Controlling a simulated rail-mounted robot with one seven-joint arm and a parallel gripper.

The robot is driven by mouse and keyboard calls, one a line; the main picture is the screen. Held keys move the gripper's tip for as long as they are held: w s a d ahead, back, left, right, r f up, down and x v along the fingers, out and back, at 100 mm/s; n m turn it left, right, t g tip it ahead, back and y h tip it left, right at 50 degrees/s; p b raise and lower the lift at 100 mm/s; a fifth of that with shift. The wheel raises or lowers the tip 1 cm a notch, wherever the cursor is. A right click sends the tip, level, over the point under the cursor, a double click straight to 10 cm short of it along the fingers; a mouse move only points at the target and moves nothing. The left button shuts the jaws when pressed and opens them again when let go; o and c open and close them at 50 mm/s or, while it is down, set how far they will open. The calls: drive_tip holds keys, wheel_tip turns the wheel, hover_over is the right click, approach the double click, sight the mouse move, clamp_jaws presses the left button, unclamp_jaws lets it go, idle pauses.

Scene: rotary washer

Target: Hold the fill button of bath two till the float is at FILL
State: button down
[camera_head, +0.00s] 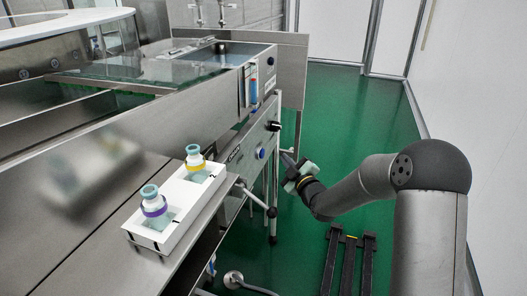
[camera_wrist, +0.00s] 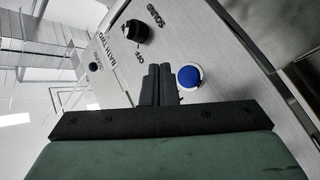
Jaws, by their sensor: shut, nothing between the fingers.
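A blue round button (camera_wrist: 189,76) with a pale ring sits on the steel panel marked BATH TWO (camera_wrist: 112,62) in the wrist view. A blue button also shows on the bath's front in the head view (camera_head: 260,153). My gripper (camera_wrist: 159,72) is shut and empty, its dark fingertips just left of the button in the wrist view; I cannot tell whether they touch the panel. In the head view my gripper (camera_head: 286,158) is right of the button. An upright gauge (camera_head: 252,90) with a blue column is on the bath's front corner; its float and marks are too small to read.
A black knob (camera_wrist: 137,31) marked SOUND and OFF is close to my fingers; it also shows in the head view (camera_head: 273,126). A white rack (camera_head: 178,208) with two capped bottles stands at the front left. Green floor (camera_head: 350,110) lies open to the right.

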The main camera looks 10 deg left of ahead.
sight(262, 154)
drive_tip(key=shift+w+a+b, duration=0.2)
drive_tip(key=shift+a+b, duration=0.2)
drive_tip(key=shift+a, duration=0.6)
drive_tip(key=shift+w+a+b, duration=0.2)
drive_tip(key=shift+a+b, duration=0.15)
drive_tip(key=shift+a, duration=0.65)
drive_tip(key=shift+a+f+b, duration=0.1)
drive_tip(key=shift+a+b, duration=0.15)
drive_tip(key=shift+b, duration=0.2)
drive_tip(key=shift+w+a+b, duration=0.15)
drive_tip(key=shift+a+b, duration=0.45)
drive_tip(key=shift+a, duration=0.05)
idle(2.2)
drive_tip(key=shift+d, duration=0.15)
idle(0.6)
drive_tip(key=shift+d+b, duration=0.45)
drive_tip(key=shift+d, duration=0.3)
